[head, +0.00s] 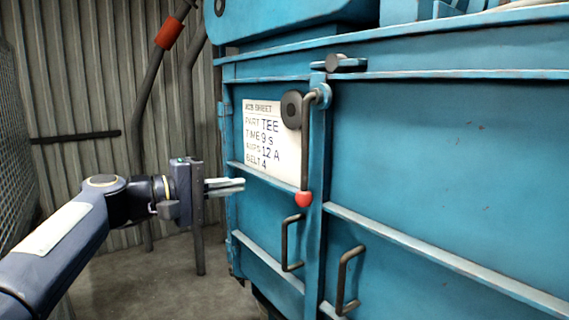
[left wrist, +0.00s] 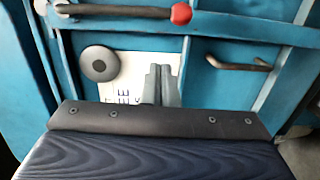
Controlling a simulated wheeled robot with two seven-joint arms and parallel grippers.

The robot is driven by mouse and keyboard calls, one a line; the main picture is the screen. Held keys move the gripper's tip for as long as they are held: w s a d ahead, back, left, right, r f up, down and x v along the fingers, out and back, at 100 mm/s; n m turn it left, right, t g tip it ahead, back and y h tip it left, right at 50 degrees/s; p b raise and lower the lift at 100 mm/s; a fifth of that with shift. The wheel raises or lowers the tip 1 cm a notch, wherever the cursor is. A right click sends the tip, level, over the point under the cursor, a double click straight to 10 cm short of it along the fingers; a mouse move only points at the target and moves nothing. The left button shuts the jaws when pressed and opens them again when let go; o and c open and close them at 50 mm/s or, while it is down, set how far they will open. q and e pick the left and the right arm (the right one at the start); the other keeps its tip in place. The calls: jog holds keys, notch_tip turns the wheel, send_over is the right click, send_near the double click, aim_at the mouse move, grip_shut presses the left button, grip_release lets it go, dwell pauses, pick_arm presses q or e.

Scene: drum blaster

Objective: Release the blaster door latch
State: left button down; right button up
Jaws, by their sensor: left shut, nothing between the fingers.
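The blaster door (head: 450,170) is a blue panel, shut flush in its frame as far as I can see. Its latch is a dark lever (head: 306,145) hanging straight down from a pivot near the top of the door's left edge, ending in a red ball knob (head: 304,199). In the left wrist view the lever (left wrist: 125,11) lies across the top, with the red knob (left wrist: 181,14) at its right end. My left gripper (head: 240,184) is shut and empty, left of the lever and apart from it. Its fingertips (left wrist: 160,72) overlap the job sheet in the wrist view.
A white job sheet (head: 262,140) and a round dark disc (head: 291,109) are on the left panel. Two dark handles (head: 289,243) (head: 346,280) sit below the knob. A dark post with a red sleeve (head: 169,32) stands behind my left arm. The floor (head: 160,285) at lower left is clear.

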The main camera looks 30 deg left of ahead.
pick_arm(q)
jog(key=shift+w+a+r+t, duration=0.1)
jog(key=shift+a+r+t, duration=0.1)
jog(key=shift+a+r, duration=0.3)
jog(key=shift+w+a+r+t, duration=0.1)
jog(key=shift+a+r+t, duration=0.15)
jog(key=shift+r, duration=0.35)
jog(key=w+d+p, duration=0.4)
jog(key=w+d, duration=0.4)
jog(key=shift+d, duration=0.15)
jog(key=shift+w, duration=0.15)
